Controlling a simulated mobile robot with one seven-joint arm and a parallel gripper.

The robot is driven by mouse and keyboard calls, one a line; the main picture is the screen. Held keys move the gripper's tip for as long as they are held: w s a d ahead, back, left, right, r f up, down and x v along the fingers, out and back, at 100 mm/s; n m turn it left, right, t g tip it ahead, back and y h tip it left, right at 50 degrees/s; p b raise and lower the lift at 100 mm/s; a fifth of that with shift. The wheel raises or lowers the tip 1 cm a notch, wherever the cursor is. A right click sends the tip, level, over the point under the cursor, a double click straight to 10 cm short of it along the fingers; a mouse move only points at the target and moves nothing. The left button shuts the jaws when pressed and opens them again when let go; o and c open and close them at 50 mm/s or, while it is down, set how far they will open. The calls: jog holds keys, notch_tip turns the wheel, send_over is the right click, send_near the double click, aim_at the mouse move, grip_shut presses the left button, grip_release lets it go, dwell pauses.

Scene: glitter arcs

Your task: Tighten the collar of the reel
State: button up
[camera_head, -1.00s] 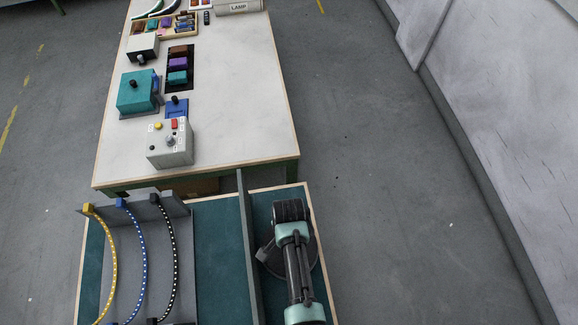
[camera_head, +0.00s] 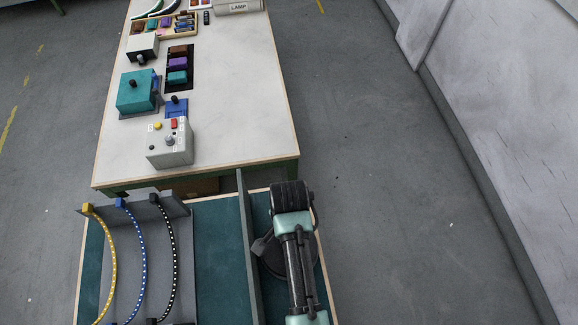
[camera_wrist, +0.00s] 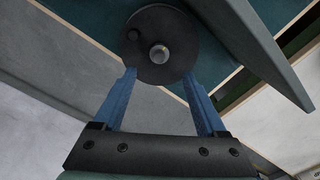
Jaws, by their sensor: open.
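A dark round disc, which looks like the reel (camera_wrist: 178,65), lies on the teal surface below my gripper. In the wrist view it has a pale metal collar or hub (camera_wrist: 158,53) at its middle and a small dark knob (camera_wrist: 133,35) near its rim. In the head view the reel (camera_head: 273,263) is partly hidden by my arm. My gripper (camera_wrist: 158,76) has its two blue fingers apart, with nothing between them. The tips overlap the disc's lower edge in the wrist view, either side of the hub; I cannot tell how far above it they are.
A grey upright partition (camera_head: 248,250) stands close left of the reel. Left of it, a grey rack (camera_head: 178,208) holds yellow, blue and black curved cables. Ahead, a white table (camera_head: 240,100) carries a grey control box (camera_head: 170,148) and a teal box (camera_head: 136,92); its right side is clear.

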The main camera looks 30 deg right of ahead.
jog(key=shift+r, duration=2.2)
jog(key=w+r+n+t+h+b, duration=0.25)
jog(key=w+r+t, duration=0.45)
jog(key=w+r, duration=0.55)
jog(key=w+a+r+n+t+b, duration=0.1)
jog(key=w+r+n+t, duration=0.2)
jog(key=r, duration=0.5)
jog(key=w+a+r+n+t+b, duration=0.1)
jog(key=w+r+n+t, duration=0.15)
jog(key=w+r, duration=0.45)
jog(key=s+a+r+n+t+b, duration=0.1)
jog(key=s+a+r+t, duration=0.15)
jog(key=r, duration=0.45)
jog(key=s+a+r+n+t, duration=0.1)
jog(key=r+t, duration=0.2)
jog(key=r, duration=0.3)
jog(key=s+a+r+n+t+b, duration=0.1)
jog(key=r+t, duration=0.1)
jog(key=r, duration=0.5)
jog(key=s+a+r+n+t+y+b, duration=0.1)
jog(key=s+a+r+n+t+y, duration=0.1)
jog(key=s+r+t, duration=0.5)
jog(key=s+a+r+n, duration=0.1)
jog(key=s+a+r, duration=0.1)
jog(key=s+r, duration=0.3)
notch_tip(320, 180, up, 3)
jog(key=shift+s+f+n, duration=0.1)
jog(key=shift+s+n, duration=0.1)
jog(key=shift+n, duration=0.1)
jog(key=shift+y, duration=0.25)
